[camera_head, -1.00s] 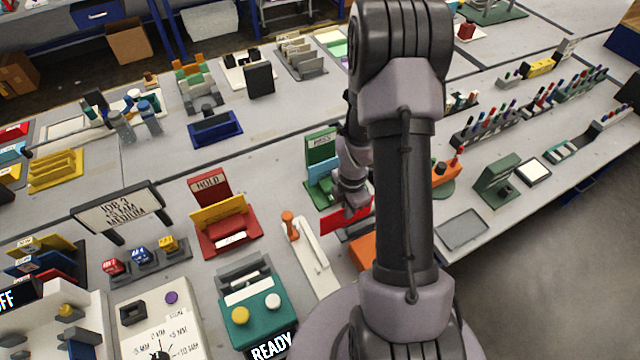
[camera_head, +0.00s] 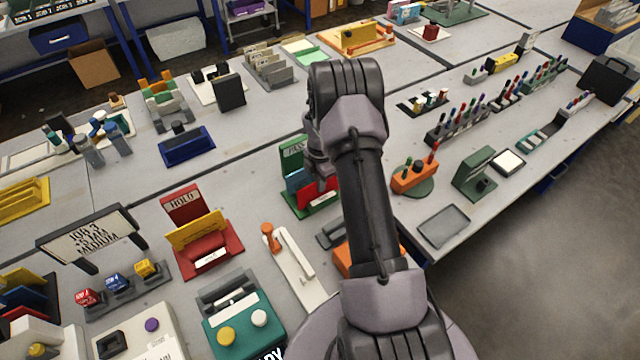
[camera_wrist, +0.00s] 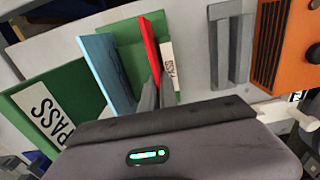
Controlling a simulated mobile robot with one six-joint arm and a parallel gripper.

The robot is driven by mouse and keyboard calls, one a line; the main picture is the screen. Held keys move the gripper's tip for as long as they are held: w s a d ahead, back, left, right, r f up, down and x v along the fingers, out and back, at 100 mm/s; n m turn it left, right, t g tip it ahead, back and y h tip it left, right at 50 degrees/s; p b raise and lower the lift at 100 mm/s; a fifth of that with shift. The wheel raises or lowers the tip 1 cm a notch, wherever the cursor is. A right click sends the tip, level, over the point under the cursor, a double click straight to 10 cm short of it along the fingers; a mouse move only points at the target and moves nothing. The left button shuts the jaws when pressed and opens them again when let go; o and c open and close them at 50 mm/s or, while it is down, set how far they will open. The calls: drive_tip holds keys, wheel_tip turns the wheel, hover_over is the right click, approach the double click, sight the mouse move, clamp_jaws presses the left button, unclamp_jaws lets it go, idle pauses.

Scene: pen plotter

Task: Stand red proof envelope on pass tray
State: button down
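The green pass tray (camera_head: 290,151) stands on the bench, with a PASS sign on its back panel; its green also shows in the wrist view (camera_wrist: 129,32). A light-blue envelope (camera_wrist: 103,67) stands upright in it and shows partly in the head view (camera_head: 295,181). The red proof envelope (camera_wrist: 150,42) is upright between the blue envelope and the tray's front PASS label; it also shows in the head view (camera_head: 316,197). My gripper (camera_wrist: 154,94) is shut on the red envelope. Whether the envelope's lower edge touches the tray is hidden.
The red HOLD tray (camera_head: 207,256) with a yellow envelope stands to the left. A white lever device (camera_head: 292,268) and a grey holder (camera_head: 332,235) are in front. An orange box (camera_wrist: 285,45) is close by. An orange pen holder (camera_head: 414,178) stands to the right.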

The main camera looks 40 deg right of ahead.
drive_tip(key=shift+f, duration=0.1)
drive_tip(key=c, duration=2)
unclamp_jaws()
drive_tip(key=shift+c, duration=0.2)
drive_tip(key=o, duration=0.4)
